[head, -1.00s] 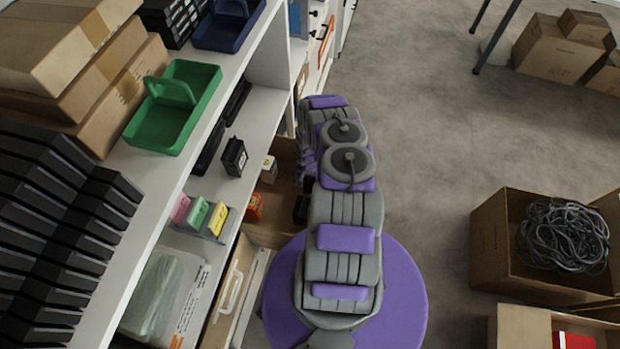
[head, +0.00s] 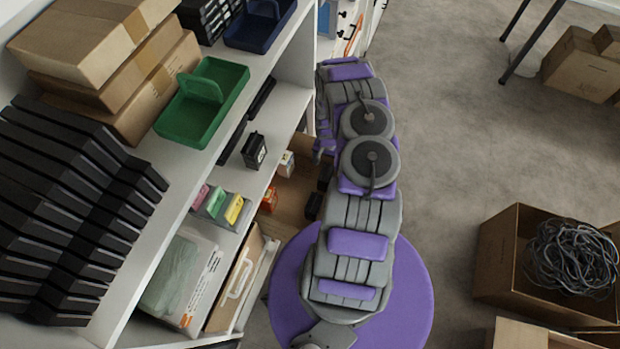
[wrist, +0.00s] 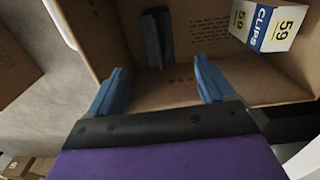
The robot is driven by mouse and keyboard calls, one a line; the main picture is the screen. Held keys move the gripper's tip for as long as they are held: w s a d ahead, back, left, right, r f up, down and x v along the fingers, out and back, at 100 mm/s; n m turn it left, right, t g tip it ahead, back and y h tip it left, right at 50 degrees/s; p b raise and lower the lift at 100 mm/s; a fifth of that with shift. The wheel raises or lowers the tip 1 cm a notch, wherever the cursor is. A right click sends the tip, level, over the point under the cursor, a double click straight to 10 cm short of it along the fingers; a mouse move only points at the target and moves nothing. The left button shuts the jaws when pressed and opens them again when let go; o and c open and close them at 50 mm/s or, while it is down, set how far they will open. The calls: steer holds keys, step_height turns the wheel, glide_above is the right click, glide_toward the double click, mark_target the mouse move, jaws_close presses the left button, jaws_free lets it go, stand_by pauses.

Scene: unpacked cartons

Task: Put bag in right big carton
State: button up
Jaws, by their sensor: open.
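My gripper (wrist: 160,88) is open and empty in the wrist view, its two blue fingers apart over a brown carton (wrist: 115,45). A dark grey upright object (wrist: 156,38) stands in this carton, beyond the fingers; I cannot tell what it is. In the head view my arm covers part of this area and hides the gripper's fingers. I cannot identify a bag for certain; a pale translucent item (head: 172,275) lies on the lower shelf at left. A big open carton (head: 497,255) with coiled grey cables (head: 572,257) stands on the floor at right.
A white and blue CLIPS box (wrist: 268,24) is close to the right finger. A white shelf (head: 158,222) with a green tray (head: 203,112) runs along my left. Another carton (head: 520,333) is at bottom right. The grey floor between shelf and cartons is clear.

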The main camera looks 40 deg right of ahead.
steer(key=w+a+r+n+g+h, duration=0.15)
steer(key=a+r, duration=0.45)
steer(key=r, duration=1.1)
steer(key=a+r+n+y, duration=0.1)
steer(key=a+r+n, duration=0.35)
steer(key=r, duration=1.25)
steer(key=s+a+r+n, duration=0.3)
steer(key=s+a+r, duration=1.1)
steer(key=a+r, duration=0.3)
steer(key=s+a+n, duration=0.1)
steer(key=s+a, duration=0.2)
steer(key=s, duration=0.2)
steer(key=s+a+r+n, duration=0.1)
steer(key=s+a+n, duration=0.1)
steer(key=s, duration=0.4)
steer(key=shift+a, duration=0.65)
steer(key=shift+r, duration=0.1)
